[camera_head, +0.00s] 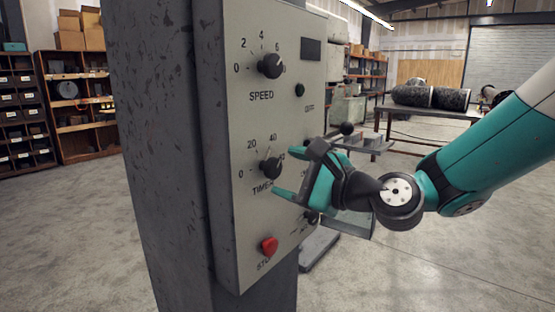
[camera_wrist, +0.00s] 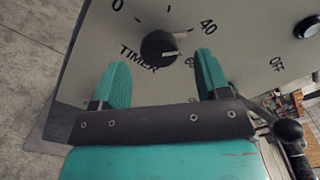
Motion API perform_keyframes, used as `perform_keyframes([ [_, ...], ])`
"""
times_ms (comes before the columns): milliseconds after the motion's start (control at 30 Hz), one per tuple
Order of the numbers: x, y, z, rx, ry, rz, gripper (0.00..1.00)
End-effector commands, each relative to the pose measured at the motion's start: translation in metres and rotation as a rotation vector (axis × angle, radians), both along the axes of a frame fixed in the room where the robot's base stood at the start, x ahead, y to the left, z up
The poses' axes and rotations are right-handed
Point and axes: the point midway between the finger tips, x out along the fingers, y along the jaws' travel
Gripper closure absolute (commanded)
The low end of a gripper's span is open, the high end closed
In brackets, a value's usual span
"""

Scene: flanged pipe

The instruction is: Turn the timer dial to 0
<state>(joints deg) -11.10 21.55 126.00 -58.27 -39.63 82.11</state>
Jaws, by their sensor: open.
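The timer dial (camera_head: 271,168) is a round black knob on the grey control panel (camera_head: 240,130), with TIMER printed below and a scale that starts at 0 on the left. In the wrist view the timer dial (camera_wrist: 160,47) lies just beyond my fingertips, and a pale line at its right side points roughly toward the 40. My gripper (camera_head: 286,178) is at the panel's right, its teal fingers spread. In the wrist view my gripper (camera_wrist: 162,66) is open, with a finger on each side of and below the knob. Contact with the knob cannot be told.
A black speed dial (camera_head: 270,65) sits above the timer, with a dark display (camera_head: 311,49) at the upper right. A red stop button (camera_head: 269,246) is below. Another small black knob (camera_head: 312,217) is at the lower right. Open floor lies around the post.

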Motion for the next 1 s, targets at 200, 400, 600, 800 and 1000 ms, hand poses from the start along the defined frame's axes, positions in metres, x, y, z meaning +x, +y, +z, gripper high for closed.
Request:
perform_keyframes([
  [200,0.017,0.022,0.001,-0.001,0.001,0.002,0.31],
  [400,0.02,0.027,0.0,0.0,0.0,0.0,0.31],
  [600,0.02,0.026,0.0,0.0,0.0,0.0,0.35],
  [800,0.02,0.026,0.0,-0.001,-0.001,0.0,0.79],
  [1000,0.02,0.026,-0.001,-0.005,-0.006,0.0,0.79],
])
